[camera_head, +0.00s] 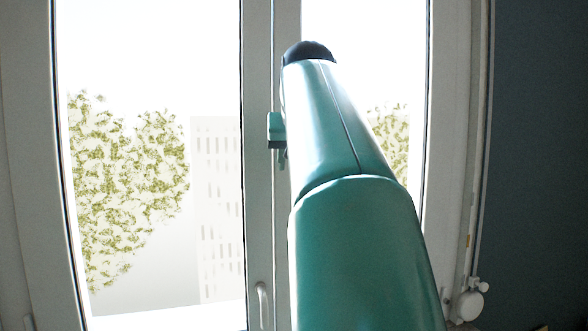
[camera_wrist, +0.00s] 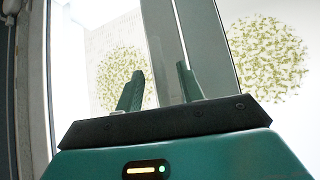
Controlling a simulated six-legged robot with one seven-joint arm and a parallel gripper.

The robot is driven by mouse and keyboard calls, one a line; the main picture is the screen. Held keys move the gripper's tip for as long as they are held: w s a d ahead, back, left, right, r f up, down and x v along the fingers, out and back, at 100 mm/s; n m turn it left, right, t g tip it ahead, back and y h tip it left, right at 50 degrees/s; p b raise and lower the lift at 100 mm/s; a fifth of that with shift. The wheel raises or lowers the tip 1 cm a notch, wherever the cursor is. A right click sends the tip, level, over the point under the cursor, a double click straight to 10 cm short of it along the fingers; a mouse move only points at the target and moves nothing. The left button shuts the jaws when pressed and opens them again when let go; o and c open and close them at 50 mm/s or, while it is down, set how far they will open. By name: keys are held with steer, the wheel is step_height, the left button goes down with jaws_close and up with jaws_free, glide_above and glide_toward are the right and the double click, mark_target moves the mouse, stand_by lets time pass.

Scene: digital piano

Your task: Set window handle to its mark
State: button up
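The window handle (camera_head: 262,305) is a pale lever low on the window's middle upright, at the bottom of the head view. I cannot make out its mark, and the handle does not show in the wrist view. My gripper (camera_wrist: 160,68) is open and empty, its two green fingers spread in front of the window's upright. In the head view my arm hides most of the gripper. A green part of it shows left of the arm, well above the handle.
The window frame (camera_head: 258,210) stands upright between two bright panes. At the right edge a pale cord or rod (camera_head: 480,150) runs down to a round white piece (camera_head: 468,304) beside a dark wall (camera_head: 540,150). Trees and a building show through the glass.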

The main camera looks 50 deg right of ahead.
steer(key=v, duration=1)
steer(key=shift+s+r, duration=0.2)
steer(key=w+a+f+n+y, duration=0.2)
steer(key=a+f, duration=0.5)
steer(key=f, duration=0.4)
steer(key=w+a+f+n+y, duration=0.2)
steer(key=w+a+f, duration=0.1)
steer(key=a+f, duration=0.6)
steer(key=s+a+f+n, duration=0.1)
steer(key=s+a+f, duration=0.2)
steer(key=f, duration=0.6)
steer(key=s+a+f+n+y, duration=0.1)
steer(key=s+a+f+n, duration=0.1)
steer(key=a+f, duration=0.3)
steer(key=s+a+f+n+g+y, duration=0.1)
steer(key=s+a+f, duration=0.2)
steer(key=f, duration=0.9)
steer(key=shift+s+a+f, duration=0.3)
steer(key=shift+a+f, duration=0.05)
steer(key=shift+a, duration=0.5)
